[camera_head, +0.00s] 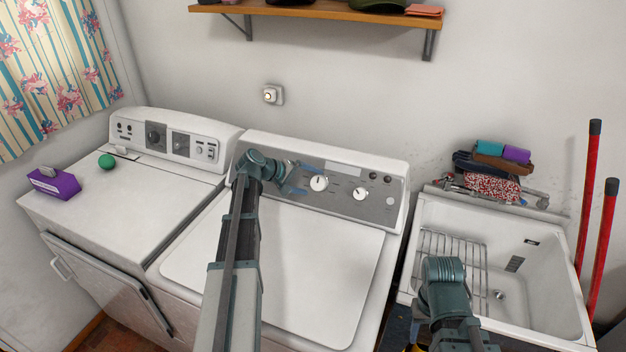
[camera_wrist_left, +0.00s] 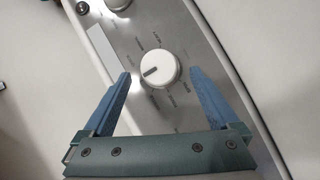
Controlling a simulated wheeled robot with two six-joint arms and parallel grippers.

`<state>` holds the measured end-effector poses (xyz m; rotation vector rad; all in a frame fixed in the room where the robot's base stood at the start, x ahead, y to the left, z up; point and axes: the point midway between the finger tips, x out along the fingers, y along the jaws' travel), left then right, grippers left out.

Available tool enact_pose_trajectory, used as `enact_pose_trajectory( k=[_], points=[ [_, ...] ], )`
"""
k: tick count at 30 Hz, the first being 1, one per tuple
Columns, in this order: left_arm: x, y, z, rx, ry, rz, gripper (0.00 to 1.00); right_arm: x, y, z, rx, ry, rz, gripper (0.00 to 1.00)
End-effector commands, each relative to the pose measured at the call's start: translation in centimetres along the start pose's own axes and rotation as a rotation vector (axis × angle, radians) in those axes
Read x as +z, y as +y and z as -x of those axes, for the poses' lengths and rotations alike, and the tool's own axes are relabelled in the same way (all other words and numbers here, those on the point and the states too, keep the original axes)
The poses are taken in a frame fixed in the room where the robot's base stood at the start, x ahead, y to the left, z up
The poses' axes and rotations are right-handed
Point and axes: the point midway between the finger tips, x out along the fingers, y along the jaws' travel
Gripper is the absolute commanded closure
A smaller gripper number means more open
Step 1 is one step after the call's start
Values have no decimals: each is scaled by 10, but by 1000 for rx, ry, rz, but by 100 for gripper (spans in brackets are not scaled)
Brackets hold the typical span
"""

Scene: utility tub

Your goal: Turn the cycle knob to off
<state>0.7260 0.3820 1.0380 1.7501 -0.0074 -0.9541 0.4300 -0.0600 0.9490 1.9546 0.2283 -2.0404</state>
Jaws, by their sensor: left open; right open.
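The washer's control panel (camera_head: 345,209) carries a white round knob (camera_head: 319,183) with printed marks around it. In the left wrist view a white knob (camera_wrist_left: 158,69) with a dark pointer line sits between my blue fingertips, with a gap on both sides. Its pointer aims to the lower left; the printing is too small to read. My left gripper (camera_head: 302,177) is open just left of the knob in the head view. A second white knob (camera_head: 361,193) is farther right. My right arm shows at the lower right, but its fingers are hidden.
The closed washer lid (camera_head: 310,265) is clear beyond my left arm. A dryer (camera_head: 120,205) with a purple box (camera_head: 55,184) and green ball (camera_head: 106,161) stands at left. A white sink (camera_head: 545,270) stands at right, near red poles (camera_head: 588,190). A shelf (camera_head: 330,12) hangs above.

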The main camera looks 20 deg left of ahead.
Motion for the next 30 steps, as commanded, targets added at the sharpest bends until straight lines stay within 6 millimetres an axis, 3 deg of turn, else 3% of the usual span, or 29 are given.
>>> enact_pose_trajectory(
  k=[1, 6, 13, 19, 30],
  points=[
    [0, 5, 18, 0, 3, 3, 5, 1, 1, 14, 0, 0, 0, 50],
    [0, 6, 56, 1, 3, 3, 5, 2, 4, 37, 0, 0, 0, 50],
    [0, 3, 94, 0, 2, 2, 5, 3, 6, 58, 0, 0, 1, 50],
    [0, 1, 110, 0, 2, 1, 5, 4, 6, 65, 0, 0, 2, 50],
    [0, 0, 112, 0, 1, 0, 5, 4, 6, 65, 0, 0, 2, 50]
  ],
)
